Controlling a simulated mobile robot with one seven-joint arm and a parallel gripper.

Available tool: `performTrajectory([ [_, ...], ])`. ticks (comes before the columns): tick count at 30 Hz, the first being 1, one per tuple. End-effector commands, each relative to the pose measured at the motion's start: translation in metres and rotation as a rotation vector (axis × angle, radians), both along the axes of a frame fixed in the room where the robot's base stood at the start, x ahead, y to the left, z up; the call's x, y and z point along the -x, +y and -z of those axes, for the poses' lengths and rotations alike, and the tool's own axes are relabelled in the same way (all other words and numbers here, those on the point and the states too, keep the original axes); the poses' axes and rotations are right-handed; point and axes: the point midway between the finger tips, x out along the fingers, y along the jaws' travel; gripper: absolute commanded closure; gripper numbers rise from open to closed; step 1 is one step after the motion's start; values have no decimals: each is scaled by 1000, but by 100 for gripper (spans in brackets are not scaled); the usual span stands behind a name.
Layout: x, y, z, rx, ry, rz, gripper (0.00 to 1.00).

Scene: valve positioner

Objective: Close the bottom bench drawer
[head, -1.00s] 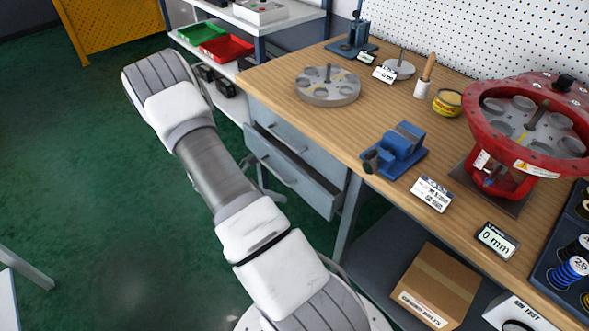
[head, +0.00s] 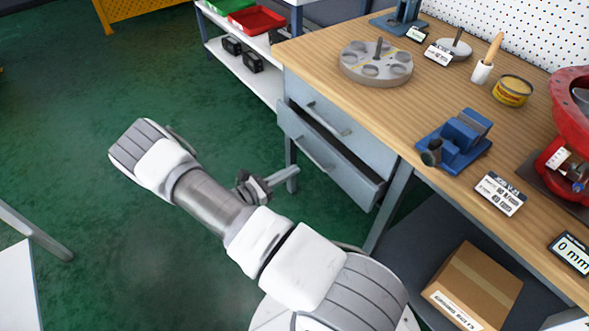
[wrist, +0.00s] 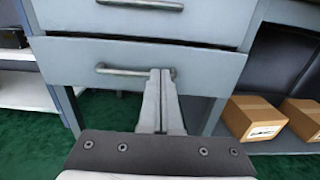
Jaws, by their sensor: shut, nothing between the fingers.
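The bottom bench drawer (head: 325,158) stands partly open under the bench top in the head view, with a dark gap along its top edge. In the wrist view its grey front (wrist: 205,68) and bar handle (wrist: 118,70) fill the middle. My gripper (wrist: 161,73) is shut and empty. Its fingertips overlap the right end of the handle in the picture; I cannot tell whether they touch the drawer. In the head view my arm hides part of the gripper, which lies left of the drawer front.
The upper drawer (head: 328,112) looks shut. A cardboard box (head: 472,285) stands on the lower shelf right of the drawers. A white shelf rack (head: 243,75) with trays stands behind. A blue vise (head: 455,140) sits on the bench top (head: 415,100). Green floor left of the bench is open.

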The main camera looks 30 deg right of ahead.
Motion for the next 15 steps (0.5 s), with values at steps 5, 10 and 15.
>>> performTrajectory([
  [5,-2,-41,2,0,-1,7,100],
  [10,-5,-75,2,0,0,6,100],
  [15,-7,-100,2,-2,0,5,100],
])
